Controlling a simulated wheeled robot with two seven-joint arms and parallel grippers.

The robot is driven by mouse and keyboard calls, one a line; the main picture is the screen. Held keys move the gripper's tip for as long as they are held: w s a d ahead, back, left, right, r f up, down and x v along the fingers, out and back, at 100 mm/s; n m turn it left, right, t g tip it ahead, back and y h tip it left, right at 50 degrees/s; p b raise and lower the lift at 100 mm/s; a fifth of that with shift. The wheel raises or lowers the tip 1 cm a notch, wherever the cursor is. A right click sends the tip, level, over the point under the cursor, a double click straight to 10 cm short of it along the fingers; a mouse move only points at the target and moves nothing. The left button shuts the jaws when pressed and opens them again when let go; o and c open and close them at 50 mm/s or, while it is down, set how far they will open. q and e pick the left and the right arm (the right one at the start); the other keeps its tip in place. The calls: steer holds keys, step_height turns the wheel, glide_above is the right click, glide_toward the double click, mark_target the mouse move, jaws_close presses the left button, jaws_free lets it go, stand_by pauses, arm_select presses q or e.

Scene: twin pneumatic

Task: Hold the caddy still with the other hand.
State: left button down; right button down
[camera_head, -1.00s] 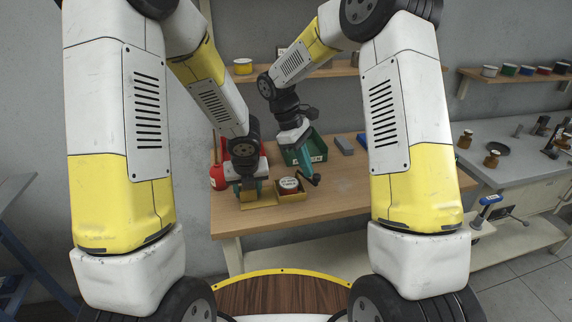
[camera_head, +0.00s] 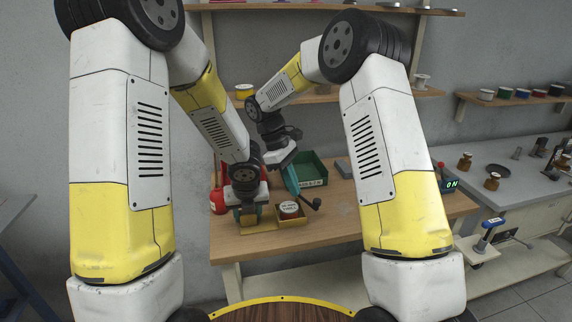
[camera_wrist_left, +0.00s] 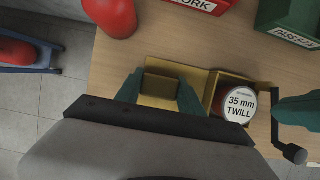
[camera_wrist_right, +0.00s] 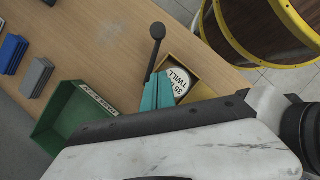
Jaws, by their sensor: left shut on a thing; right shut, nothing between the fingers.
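The yellow-brown caddy (camera_head: 262,230) stands on the wooden bench; it also shows in the left wrist view (camera_wrist_left: 163,90). Its right compartment holds a round tin (camera_wrist_left: 238,105) labelled "35 mm TWILL"; its left compartment looks empty. My left gripper (camera_head: 251,212) is shut on the caddy at the left compartment, its teal fingers (camera_wrist_left: 160,95) on either side. A black crank with a knob (camera_wrist_left: 276,125) stands out at the caddy's right side. My right gripper (camera_head: 297,193) is shut and empty beside the crank. In the right wrist view its fingers (camera_wrist_right: 157,93) cover part of the tin and crank.
A green bin (camera_head: 313,170) stands behind the caddy, with grey and blue blocks (camera_wrist_right: 36,77) beyond it. A red bottle (camera_head: 217,197) and a red labelled bin (camera_wrist_left: 195,4) stand at the left and back.

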steer(key=v, duration=1)
steer(key=shift+w+a, duration=0.3)
steer(key=shift+a, duration=0.1)
glide_toward(312, 207)
steer(key=f, duration=0.1)
steer(key=a+f, duration=0.1)
steer(key=w+f, duration=0.1)
steer(key=f, duration=0.1)
steer(key=shift+a+f, duration=0.1)
steer(key=shift+a, duration=0.3)
steer(key=shift+s+d, duration=0.5)
steer(key=shift+d, duration=0.35)
steer(key=shift+s+d, duration=0.45)
steer(key=shift+d, duration=0.4)
